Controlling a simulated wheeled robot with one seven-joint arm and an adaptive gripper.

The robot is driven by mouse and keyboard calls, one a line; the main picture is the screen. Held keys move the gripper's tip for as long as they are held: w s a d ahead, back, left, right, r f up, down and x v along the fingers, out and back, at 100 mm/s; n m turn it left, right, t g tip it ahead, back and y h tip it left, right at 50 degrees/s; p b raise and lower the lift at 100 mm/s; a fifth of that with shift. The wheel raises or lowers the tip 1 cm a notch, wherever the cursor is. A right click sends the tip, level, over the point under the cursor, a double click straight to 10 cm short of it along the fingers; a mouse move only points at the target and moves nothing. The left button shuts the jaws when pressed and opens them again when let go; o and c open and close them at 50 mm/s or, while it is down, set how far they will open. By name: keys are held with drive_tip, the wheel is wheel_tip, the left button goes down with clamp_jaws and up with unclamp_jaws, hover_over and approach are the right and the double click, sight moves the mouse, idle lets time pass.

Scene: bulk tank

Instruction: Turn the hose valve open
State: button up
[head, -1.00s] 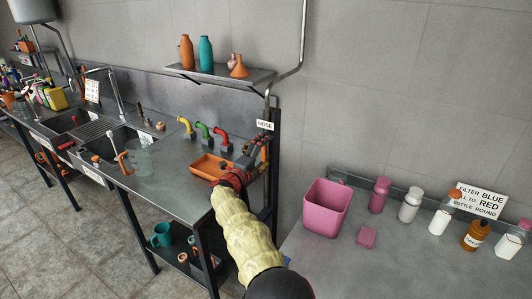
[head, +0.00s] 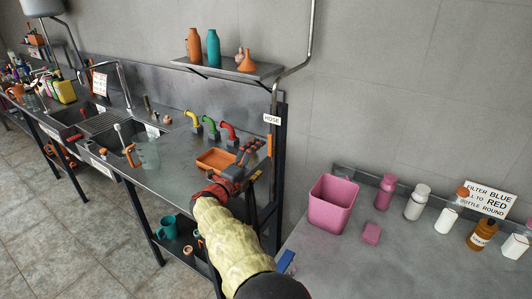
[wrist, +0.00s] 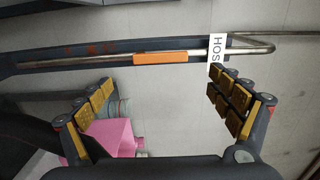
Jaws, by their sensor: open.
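The hose valve shows as an orange handle (head: 270,146) on the thin metal pipe by the dark post, under the white HOSE sign (head: 272,119). In the wrist view the orange handle (wrist: 160,58) lies in line with the pipe, with the HOSE sign (wrist: 216,52) to its right. My gripper (head: 252,152) is just left of the handle in the head view. In the wrist view my gripper (wrist: 168,98) is open and empty, its padded fingers wide apart. The handle appears beyond the fingertips and between them, with no visible contact.
An orange tray (head: 215,161) and coloured taps (head: 210,126) are on the steel counter behind my gripper. A pink bin (head: 331,203) and several bottles stand on the right-hand table. A shelf (head: 228,68) with bottles hangs above.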

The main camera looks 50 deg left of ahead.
drive_tip(key=v, duration=0.2)
drive_tip(key=shift+s+d, duration=0.1)
drive_tip(key=shift+s, duration=0.15)
idle(0.4)
